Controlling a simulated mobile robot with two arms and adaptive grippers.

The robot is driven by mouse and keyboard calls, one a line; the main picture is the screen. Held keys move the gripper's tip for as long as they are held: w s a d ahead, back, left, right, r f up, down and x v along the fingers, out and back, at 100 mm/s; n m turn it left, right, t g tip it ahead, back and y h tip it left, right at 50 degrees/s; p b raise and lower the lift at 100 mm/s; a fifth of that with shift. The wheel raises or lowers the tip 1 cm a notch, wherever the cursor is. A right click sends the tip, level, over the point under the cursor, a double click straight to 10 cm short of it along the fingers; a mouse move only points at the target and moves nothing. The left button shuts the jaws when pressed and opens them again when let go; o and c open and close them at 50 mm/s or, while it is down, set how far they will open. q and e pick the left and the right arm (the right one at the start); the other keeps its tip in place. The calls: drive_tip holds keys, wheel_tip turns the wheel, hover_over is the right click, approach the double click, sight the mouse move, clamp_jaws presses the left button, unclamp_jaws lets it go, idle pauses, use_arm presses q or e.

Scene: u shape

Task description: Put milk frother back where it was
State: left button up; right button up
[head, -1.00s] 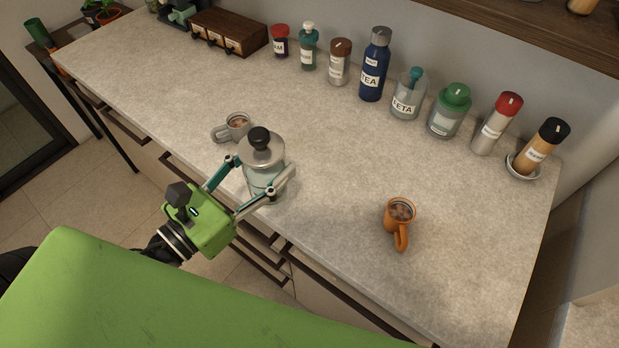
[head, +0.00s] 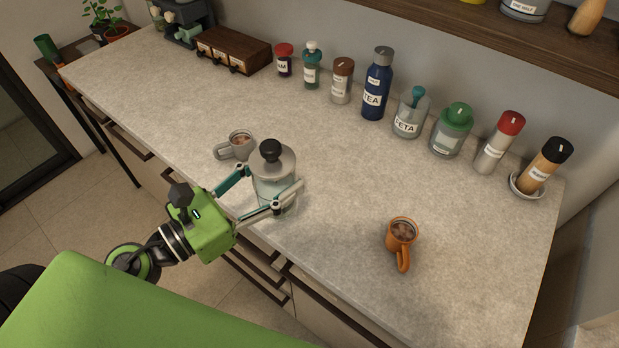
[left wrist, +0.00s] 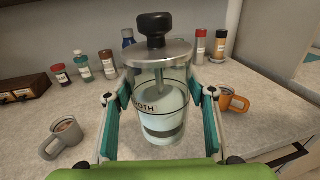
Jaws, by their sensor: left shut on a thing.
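The milk frother (head: 272,182) is a clear glass jar with a metal lid and a black knob, upright at the front edge of the counter. In the left wrist view the frother (left wrist: 160,103) shows pale liquid and a label with "OTH" visible. My left gripper (head: 268,198) has its two fingers on either side of the jar and is shut on it. Whether the jar's base touches the counter is hard to tell. My right gripper is not in view.
A grey mug (head: 236,147) stands close behind the frother, and an orange mug (head: 401,235) stands to the right. Several jars and bottles, including a blue tea bottle (head: 376,88), line the wall beside a wooden drawer box (head: 233,51). The counter's middle (head: 330,150) is clear.

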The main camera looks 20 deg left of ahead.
use_arm(q)
drive_tip(key=w+d+f, duration=0.1)
drive_tip(key=w+f, duration=0.2)
drive_tip(key=w+f+b, duration=0.1)
drive_tip(key=w+f, duration=0.3)
drive_tip(key=w+d+f, duration=0.1)
drive_tip(key=w+f, duration=0.3)
drive_tip(key=shift+w+d+b, duration=0.2)
drive_tip(key=shift+d+b, duration=0.15)
drive_tip(key=shift+f, duration=0.35)
drive_tip(key=shift+f+b, duration=0.2)
drive_tip(key=shift+b, duration=0.15)
drive_tip(key=o, duration=1.5)
drive_tip(key=shift+s, duration=0.1)
